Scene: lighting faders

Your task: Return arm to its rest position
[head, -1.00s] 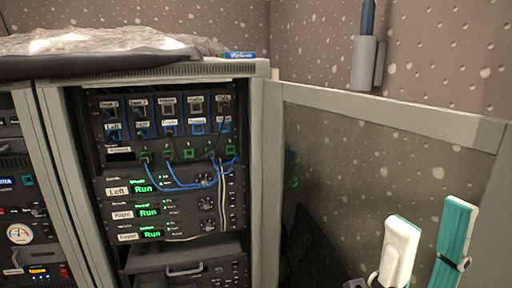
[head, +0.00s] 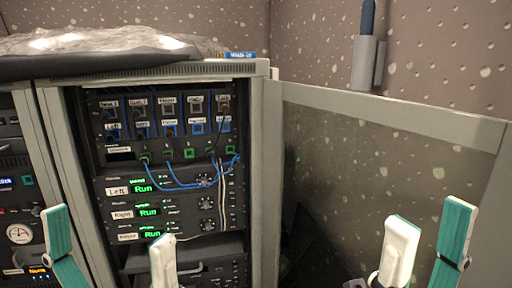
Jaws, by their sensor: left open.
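My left gripper (head: 108,225) is at the lower left of the head view, in front of the rack, with its teal and white fingers wide apart and nothing between them. My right gripper (head: 432,213) is at the lower right, in front of the open door panel. Its white and teal fingers are apart with nothing visible between them. The wrists and the rest of both arms are mostly out of view.
An equipment rack (head: 258,180) with labelled modules and blue cables (head: 185,187) stands in the middle. Its door (head: 395,112) swings open to the right. A grey holder (head: 368,62) is on the wall above. Crumpled sheeting (head: 100,42) lies on top of the rack.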

